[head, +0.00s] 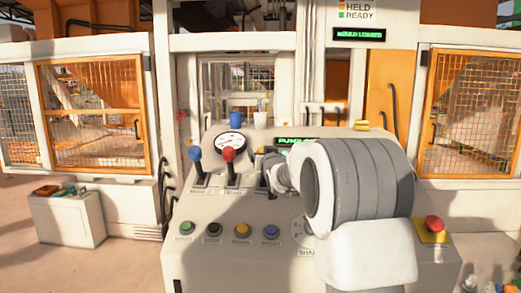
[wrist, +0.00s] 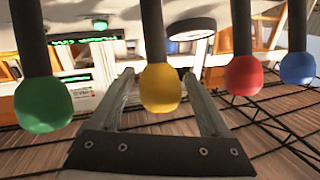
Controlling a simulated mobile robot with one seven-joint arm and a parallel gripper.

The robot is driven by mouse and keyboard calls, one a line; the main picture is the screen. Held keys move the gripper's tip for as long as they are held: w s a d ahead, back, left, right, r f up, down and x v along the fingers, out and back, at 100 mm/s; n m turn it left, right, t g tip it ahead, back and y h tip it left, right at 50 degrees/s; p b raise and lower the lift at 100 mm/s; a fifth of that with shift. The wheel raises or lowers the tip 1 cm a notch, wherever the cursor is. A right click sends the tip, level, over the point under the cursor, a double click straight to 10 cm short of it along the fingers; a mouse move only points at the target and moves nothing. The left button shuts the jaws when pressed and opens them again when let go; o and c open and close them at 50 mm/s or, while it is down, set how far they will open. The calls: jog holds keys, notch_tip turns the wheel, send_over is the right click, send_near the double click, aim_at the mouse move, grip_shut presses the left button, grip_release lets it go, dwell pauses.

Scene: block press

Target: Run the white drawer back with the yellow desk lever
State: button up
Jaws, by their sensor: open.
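The yellow lever's knob (wrist: 160,88) shows in the wrist view between the two fingers of my gripper (wrist: 159,77), with a gap on each side. My gripper is open and holds nothing; I cannot tell how deep the knob lies between the fingers. In the head view my gripper (head: 268,166) is over the desk (head: 195,262), right of the red lever (head: 228,155), and my arm hides most of the yellow lever. I cannot make out the white drawer.
The blue lever (head: 195,154) stands left of the red one. The green lever's knob (wrist: 43,104) is on the other side of the yellow one. Several push buttons (head: 242,230) line the desk front, with a red stop button (head: 434,224) at right. Mesh doors (head: 92,112) flank the press.

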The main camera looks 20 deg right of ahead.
jog(key=shift+w+d, duration=0.1)
jog(key=shift+w, duration=0.6)
grip_shut()
